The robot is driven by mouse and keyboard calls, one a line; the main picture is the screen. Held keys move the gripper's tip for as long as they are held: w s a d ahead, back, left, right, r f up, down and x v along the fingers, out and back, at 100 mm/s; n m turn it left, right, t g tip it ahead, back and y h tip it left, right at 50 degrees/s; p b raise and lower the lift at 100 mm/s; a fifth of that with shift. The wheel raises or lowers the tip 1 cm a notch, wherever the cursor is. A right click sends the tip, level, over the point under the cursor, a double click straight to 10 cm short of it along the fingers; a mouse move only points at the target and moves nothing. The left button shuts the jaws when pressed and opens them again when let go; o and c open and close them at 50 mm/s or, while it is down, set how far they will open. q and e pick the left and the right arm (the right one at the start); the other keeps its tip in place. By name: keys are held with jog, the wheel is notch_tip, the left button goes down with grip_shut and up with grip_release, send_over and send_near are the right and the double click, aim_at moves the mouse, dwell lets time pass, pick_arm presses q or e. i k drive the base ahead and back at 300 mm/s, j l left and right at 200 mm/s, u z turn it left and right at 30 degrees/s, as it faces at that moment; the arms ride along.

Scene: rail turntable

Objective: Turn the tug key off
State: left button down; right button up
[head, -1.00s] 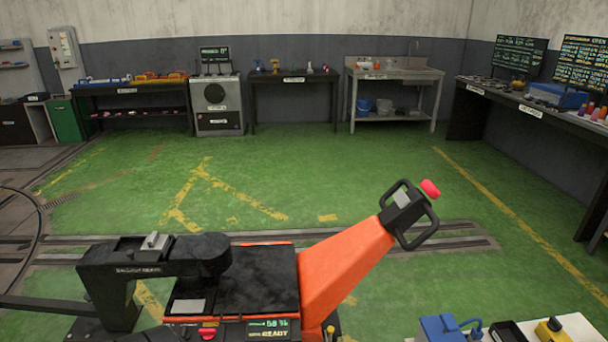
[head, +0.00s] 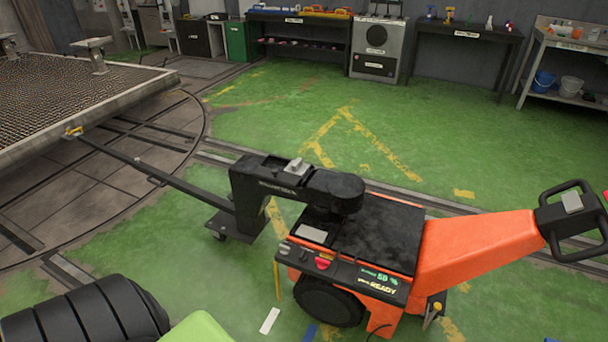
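The orange and black tug (head: 480,248) stands in the middle and right of the head view. Its panel carries a lit display (head: 378,283) that reads READY, with a number that looks like 58. A red button (head: 323,261) sits on the panel left of the display, with a small grey knob (head: 285,248) further left. A small yellow piece (head: 434,308) sticks out at the tug's lower right side. I cannot tell which small part is the key or how it is turned. Neither gripper is in view.
A long dark bar (head: 150,172) runs from the tug's black arm (head: 290,185) to the grated platform (head: 70,95) at left. The tug's loop handle (head: 575,225) juts right. Benches (head: 465,38) line the back wall; green floor before them is clear.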

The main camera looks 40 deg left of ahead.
aim_at(284, 250)
jog(key=u, duration=0.95)
jog(key=i+u, duration=0.3)
jog(key=l+u, duration=0.1)
jog(key=u, duration=0.2)
jog(key=i, duration=0.05)
